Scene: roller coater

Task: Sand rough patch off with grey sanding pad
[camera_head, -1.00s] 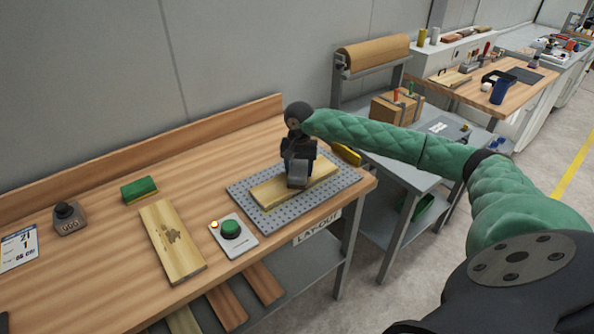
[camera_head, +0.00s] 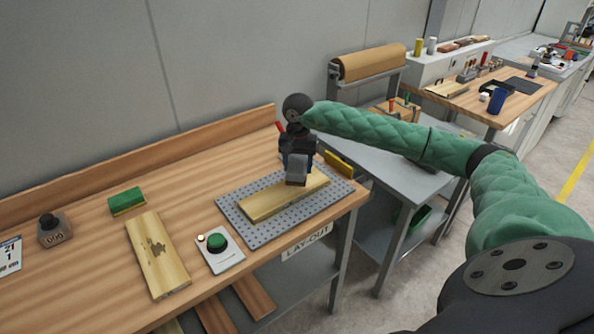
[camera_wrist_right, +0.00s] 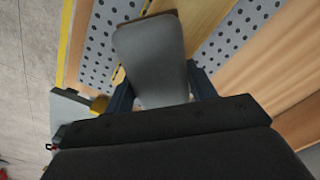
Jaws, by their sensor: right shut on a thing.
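My right gripper (camera_head: 297,158) is shut on the grey sanding pad (camera_head: 297,177), which sits over a wooden board (camera_head: 262,202) on the perforated grey plate (camera_head: 245,228). In the right wrist view the pad (camera_wrist_right: 150,60) lies between the fingers (camera_wrist_right: 157,95), over the board (camera_wrist_right: 195,25). I cannot tell whether the pad touches the board. No rough patch shows on this board's visible part; the pad and gripper hide some of it. A second board (camera_head: 143,262) with a dark rough patch (camera_head: 156,248) lies left of the plate. My left gripper is not in view.
A green button box (camera_head: 218,249) stands between the second board and the plate. A green-and-yellow sponge block (camera_head: 127,201) and a counter (camera_head: 54,231) sit further left. Bare bench (camera_head: 195,195) is free behind the button box.

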